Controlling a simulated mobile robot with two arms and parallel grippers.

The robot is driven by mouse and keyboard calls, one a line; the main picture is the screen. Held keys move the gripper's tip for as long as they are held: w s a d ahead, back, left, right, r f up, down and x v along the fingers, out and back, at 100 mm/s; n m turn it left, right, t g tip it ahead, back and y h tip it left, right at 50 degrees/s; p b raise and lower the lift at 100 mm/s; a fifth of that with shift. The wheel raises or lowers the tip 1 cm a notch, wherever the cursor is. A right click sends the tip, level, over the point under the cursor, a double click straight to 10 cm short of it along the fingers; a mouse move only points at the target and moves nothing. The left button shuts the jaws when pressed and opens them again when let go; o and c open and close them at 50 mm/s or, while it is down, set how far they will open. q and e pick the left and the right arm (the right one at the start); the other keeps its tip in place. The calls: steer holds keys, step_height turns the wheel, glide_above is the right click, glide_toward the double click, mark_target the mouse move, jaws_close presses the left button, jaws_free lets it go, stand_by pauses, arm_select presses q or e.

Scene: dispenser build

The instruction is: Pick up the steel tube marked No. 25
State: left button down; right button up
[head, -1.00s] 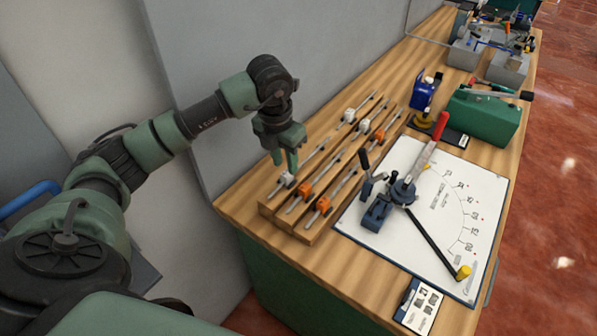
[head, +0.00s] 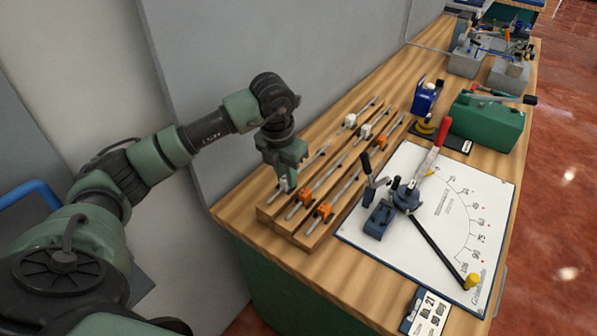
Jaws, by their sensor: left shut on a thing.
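Several steel tubes lie in a wooden rack (head: 268,217) on the bench, each with a white or orange tag. My left gripper (head: 286,181) is down at the front left of the rack, shut on the near left steel tube (head: 314,161) close to its white tag. The fingers partly hide that tag. The tube still lies along the rack. No number can be read on any tag, so I cannot tell by its mark whether this is No. 25. My right gripper is not in view.
Orange-tagged tubes (head: 326,209) lie just right of the gripper. A white board (head: 440,230) with a dark lever tool (head: 403,196) lies beside the rack. A green case (head: 487,121) and a blue device (head: 425,97) stand farther back. A grey wall panel (head: 270,50) rises behind the rack.

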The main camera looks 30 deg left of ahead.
arm_select(q)
steer(key=shift+r+p, duration=2.15)
steer(key=shift+r, duration=1.35)
